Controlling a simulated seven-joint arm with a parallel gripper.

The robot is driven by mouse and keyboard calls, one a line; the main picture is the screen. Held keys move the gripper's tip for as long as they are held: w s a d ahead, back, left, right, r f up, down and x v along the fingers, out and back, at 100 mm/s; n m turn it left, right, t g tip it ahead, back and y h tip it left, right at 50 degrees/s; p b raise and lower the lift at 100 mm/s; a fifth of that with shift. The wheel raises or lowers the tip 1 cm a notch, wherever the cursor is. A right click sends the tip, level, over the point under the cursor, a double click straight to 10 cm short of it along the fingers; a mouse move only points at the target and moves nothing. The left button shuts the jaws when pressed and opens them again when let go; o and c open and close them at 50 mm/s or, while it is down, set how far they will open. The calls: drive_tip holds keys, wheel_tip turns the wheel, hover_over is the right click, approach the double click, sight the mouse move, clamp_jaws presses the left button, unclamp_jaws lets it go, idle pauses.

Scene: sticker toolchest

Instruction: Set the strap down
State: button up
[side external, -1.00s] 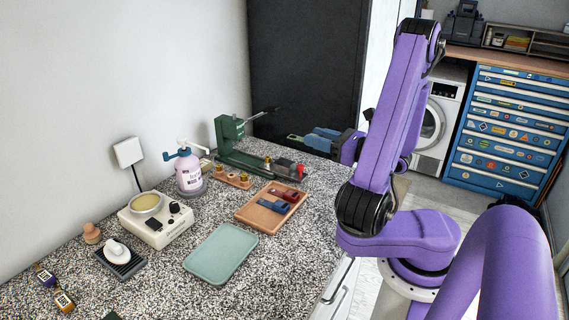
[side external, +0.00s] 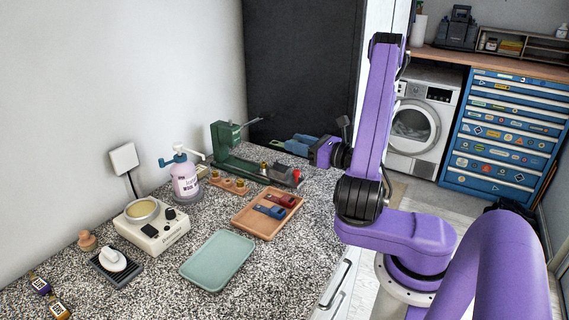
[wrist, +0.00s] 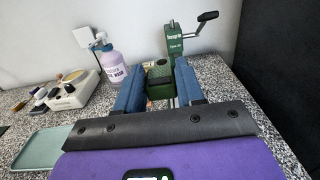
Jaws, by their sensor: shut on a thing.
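My gripper (side external: 292,144) reaches over the far right part of the speckled counter (side external: 318,190), behind the base of the green hand-crank tool (side external: 224,138). In the wrist view its two blue fingers (wrist: 160,82) are closed on a green piece with a dark textured top, which I take for the strap (wrist: 159,90). Only a small green end of the strap shows past the fingers in the side view (side external: 278,146). Whether the strap touches the counter I cannot tell. The green tool also shows straight ahead in the wrist view (wrist: 181,42).
A tan tray (side external: 242,222) holds red and blue pieces. A mint tray (side external: 215,262) is empty. A pump bottle (side external: 185,182), a wooden block with brass pieces (side external: 226,184) and a white warmer (side external: 160,232) stand along the wall. A dark panel (side external: 300,75) rises behind.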

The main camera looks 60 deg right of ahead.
drive_tip(key=shift+w+d+f, duration=0.25)
drive_tip(key=shift+w, duration=0.25)
drive_tip(key=shift+w+d+f, duration=0.2)
drive_tip(key=shift+w+f, duration=0.05)
drive_tip(key=shift+w, duration=0.2)
hover_over(284, 169)
drive_tip(key=shift+s+a+f, duration=0.1)
drive_tip(key=shift+s+f, duration=0.1)
drive_tip(key=shift+f, duration=1.15)
drive_tip(key=shift+s+a+f, duration=0.1)
drive_tip(key=shift+s+f, duration=0.05)
drive_tip(key=shift+f, duration=1.15)
drive_tip(key=shift+w+d+f, duration=0.1)
drive_tip(key=shift+w+f, duration=0.05)
drive_tip(key=shift+f, duration=0.7)
drive_tip(key=shift+w+d+f, duration=0.1)
drive_tip(key=shift+f, duration=0.7)
drive_tip(key=shift+f, duration=0.2)
drive_tip(key=o, duration=1)
